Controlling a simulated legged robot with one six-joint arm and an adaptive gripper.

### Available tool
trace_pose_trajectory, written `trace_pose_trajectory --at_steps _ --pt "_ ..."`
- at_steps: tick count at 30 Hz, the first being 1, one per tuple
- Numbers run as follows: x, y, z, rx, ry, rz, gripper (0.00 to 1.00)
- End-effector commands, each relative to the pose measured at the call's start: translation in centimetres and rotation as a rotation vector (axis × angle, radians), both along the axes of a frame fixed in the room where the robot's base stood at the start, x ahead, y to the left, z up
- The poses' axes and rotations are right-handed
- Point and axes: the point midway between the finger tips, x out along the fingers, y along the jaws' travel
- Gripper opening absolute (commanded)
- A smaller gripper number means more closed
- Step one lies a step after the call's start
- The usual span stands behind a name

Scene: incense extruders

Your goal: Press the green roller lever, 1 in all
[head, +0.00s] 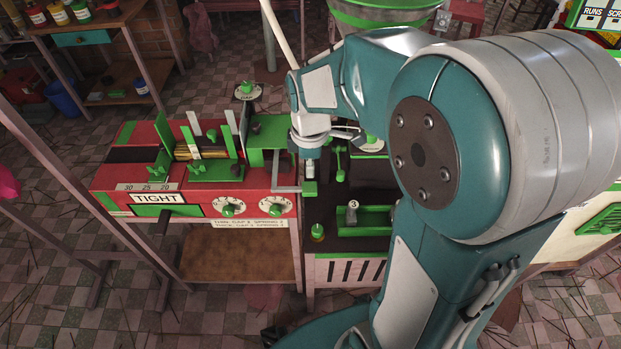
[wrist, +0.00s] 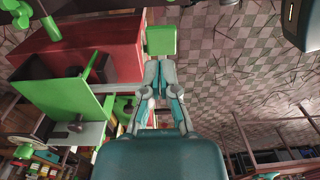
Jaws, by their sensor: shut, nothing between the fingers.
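My gripper (head: 310,166) points down at the right end of the red machine (head: 240,195), with its fingers shut and empty. A small green block (head: 310,188) shows just below the fingertips in the head view; it looks like the roller lever's end, though I cannot be sure. In the wrist view a green square pad (wrist: 161,40) lies just beyond the closed fingertips of my gripper (wrist: 161,68). The pad appears close to them, but I cannot tell whether they touch. A grey bent bar (head: 287,188) runs beside the block.
A black bench top (head: 345,238) with a green-framed tray (head: 376,220) stands right of the machine. A thin green lever (head: 340,165) stands close right of my gripper. Dials (head: 228,208) and a TIGHT sign (head: 157,198) mark the machine's front.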

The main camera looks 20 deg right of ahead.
Motion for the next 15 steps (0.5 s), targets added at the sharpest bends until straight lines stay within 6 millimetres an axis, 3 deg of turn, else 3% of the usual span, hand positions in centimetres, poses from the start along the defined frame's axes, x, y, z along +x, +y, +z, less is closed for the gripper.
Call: trace_pose_trajectory --at_steps 6,15 --pt "-0.1 -0.1 -3.3 0.001 0.003 0.000 0.00" --pt "-0.1 -0.1 -4.2 0.002 -0.001 0.000 0.00"
